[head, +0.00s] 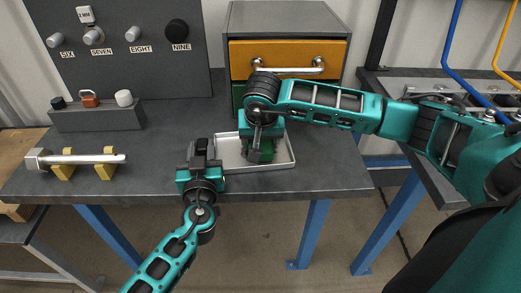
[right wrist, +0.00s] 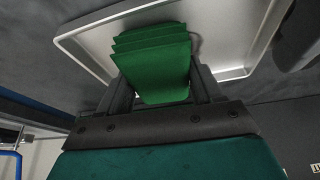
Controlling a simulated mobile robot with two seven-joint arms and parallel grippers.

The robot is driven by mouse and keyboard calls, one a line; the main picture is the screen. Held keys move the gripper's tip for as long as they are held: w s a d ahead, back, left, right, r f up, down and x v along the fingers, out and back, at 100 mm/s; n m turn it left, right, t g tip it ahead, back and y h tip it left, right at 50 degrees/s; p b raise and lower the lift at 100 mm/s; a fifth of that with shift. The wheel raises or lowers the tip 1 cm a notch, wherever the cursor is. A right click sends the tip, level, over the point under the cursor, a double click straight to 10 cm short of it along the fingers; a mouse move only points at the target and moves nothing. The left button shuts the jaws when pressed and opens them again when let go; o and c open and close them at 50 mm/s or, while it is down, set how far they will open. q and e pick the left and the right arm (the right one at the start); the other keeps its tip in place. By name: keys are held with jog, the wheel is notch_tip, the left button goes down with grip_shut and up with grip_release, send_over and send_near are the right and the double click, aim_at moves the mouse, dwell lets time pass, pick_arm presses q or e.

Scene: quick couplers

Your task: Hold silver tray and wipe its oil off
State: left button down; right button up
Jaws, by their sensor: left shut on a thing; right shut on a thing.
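The silver tray (head: 281,161) is a shallow rectangular tray lying on the dark workbench, below the drawer cabinet. My left gripper (head: 204,158) is at the tray's left edge and shut on it. My right gripper (head: 258,150) is over the inside of the tray, pointing down, and is shut on a green cloth (head: 267,147). In the right wrist view the folded green cloth (right wrist: 152,62) sits between the fingers, against the tray (right wrist: 240,45). I cannot make out any oil; the arm and cloth hide part of the tray floor.
A cabinet (head: 287,20) with an orange drawer (head: 287,55) stands behind the tray. A silver bar (head: 85,159) rests on yellow supports at the left. A grey block (head: 97,117) holds several fittings. The bench front edge is close to the tray.

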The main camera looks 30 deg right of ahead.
aim_at(241, 149)
jog(key=shift+f, duration=0.4)
dwell(0.5)
jog(key=shift+w+a+r, duration=0.15)
jog(key=shift+w+a, duration=0.1)
jog(key=shift+a, duration=0.35)
jog(key=shift+w+a+r, duration=0.1)
jog(key=shift+w+a, duration=0.15)
jog(key=shift+a, duration=0.35)
jog(key=shift+w+a+f, duration=0.1)
jog(key=shift+w+a, duration=0.2)
jog(key=shift+a, duration=0.25)
jog(key=shift+w+a+f, duration=0.1)
jog(key=shift+w+a, duration=0.2)
jog(key=shift+a, duration=0.2)
jog(key=shift+s+d+r, duration=0.1)
jog(key=shift+s+d, duration=0.3)
jog(key=shift+d, duration=0.4)
jog(key=shift+s+d+r, duration=0.1)
jog(key=shift+s+d, duration=0.3)
jog(key=shift+d, duration=0.35)
jog(key=shift+s+d+f, duration=0.15)
jog(key=shift+s+d, duration=0.25)
jog(key=shift+d, duration=0.35)
jog(key=shift+s+d+f, duration=0.1)
jog(key=shift+s+d, duration=0.25)
jog(key=shift+d, duration=0.4)
